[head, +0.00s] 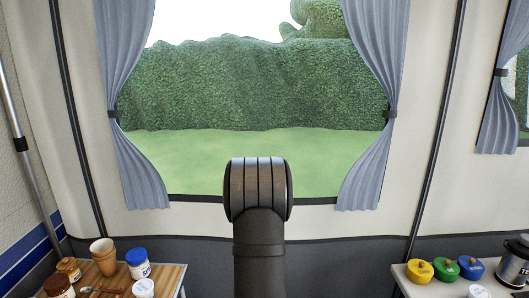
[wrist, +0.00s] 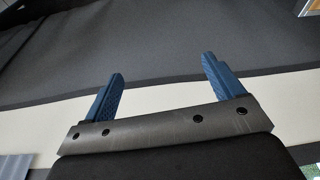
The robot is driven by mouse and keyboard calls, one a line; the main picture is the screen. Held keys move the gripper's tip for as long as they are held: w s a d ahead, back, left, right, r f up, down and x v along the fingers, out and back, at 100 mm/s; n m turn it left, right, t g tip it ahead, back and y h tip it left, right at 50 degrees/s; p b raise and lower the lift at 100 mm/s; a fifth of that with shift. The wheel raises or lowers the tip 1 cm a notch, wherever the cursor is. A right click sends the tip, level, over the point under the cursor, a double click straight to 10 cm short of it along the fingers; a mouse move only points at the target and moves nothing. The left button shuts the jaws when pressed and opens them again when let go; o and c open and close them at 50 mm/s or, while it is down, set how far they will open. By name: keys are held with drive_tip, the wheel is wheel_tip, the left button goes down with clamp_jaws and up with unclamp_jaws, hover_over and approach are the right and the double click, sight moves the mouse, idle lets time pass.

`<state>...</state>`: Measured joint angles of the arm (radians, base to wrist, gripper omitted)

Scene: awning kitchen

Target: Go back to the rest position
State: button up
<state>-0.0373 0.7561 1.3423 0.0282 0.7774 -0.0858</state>
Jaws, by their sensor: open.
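My gripper (wrist: 158,82) shows in the wrist view with its two blue fingers spread apart and nothing between them. Beyond the fingers are only the awning's dark and cream fabric panels. In the head view a dark link of my arm stands upright at the centre in front of the window. The gripper itself does not show in the head view.
A wooden table (head: 172,278) at the lower left holds a blue-lidded jar (head: 138,263), a brown cup (head: 103,256) and other jars. A pale counter (head: 408,283) at the lower right holds yellow (head: 419,271), green (head: 446,271) and blue pots (head: 471,267) and a kettle (head: 515,264).

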drive_tip(key=s+d+f+m+h, duration=0.1)
drive_tip(key=d+m, duration=0.5)
drive_tip(key=d, duration=2.5)
drive_tip(key=shift+s+d+m+h, duration=0.2)
drive_tip(key=shift+s+m+h, duration=0.1)
drive_tip(key=shift+s+h, duration=0.1)
